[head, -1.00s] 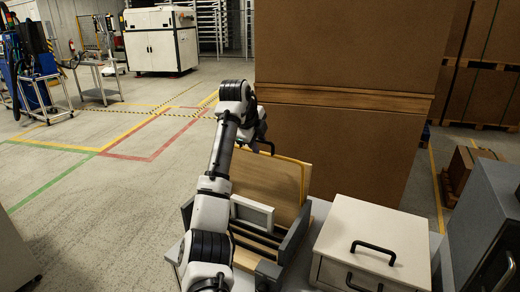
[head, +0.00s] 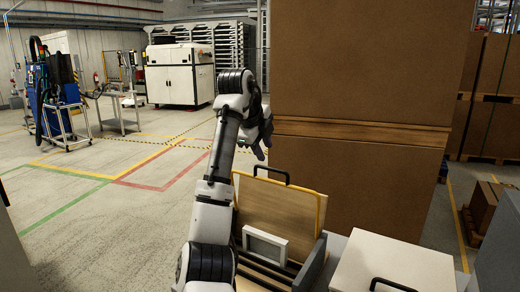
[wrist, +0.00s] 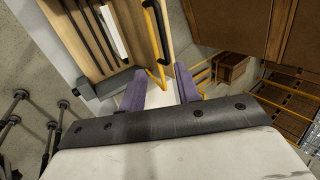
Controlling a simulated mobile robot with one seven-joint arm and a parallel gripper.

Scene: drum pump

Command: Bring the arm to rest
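My arm extends forward from the bottom of the head view, bent at the elbow, with its wrist hanging downward. My gripper (head: 262,150) is in the air in front of the tall brown boxes, just above the black handle (head: 270,172) of a yellow-edged board. In the wrist view its two purple fingers (wrist: 162,92) stand apart with nothing between them. The yellow-edged wooden board (head: 280,212) stands upright in a slotted rack (head: 310,262), beside a white frame (head: 265,245). The handle also shows beyond the fingers in the wrist view (wrist: 160,38).
Tall brown boxes (head: 360,80) stand close behind the rack. A white drawer cabinet (head: 395,265) is right of the rack, with a grey cabinet (head: 498,240) at the right edge. Open floor with coloured lines (head: 110,190) lies to the left.

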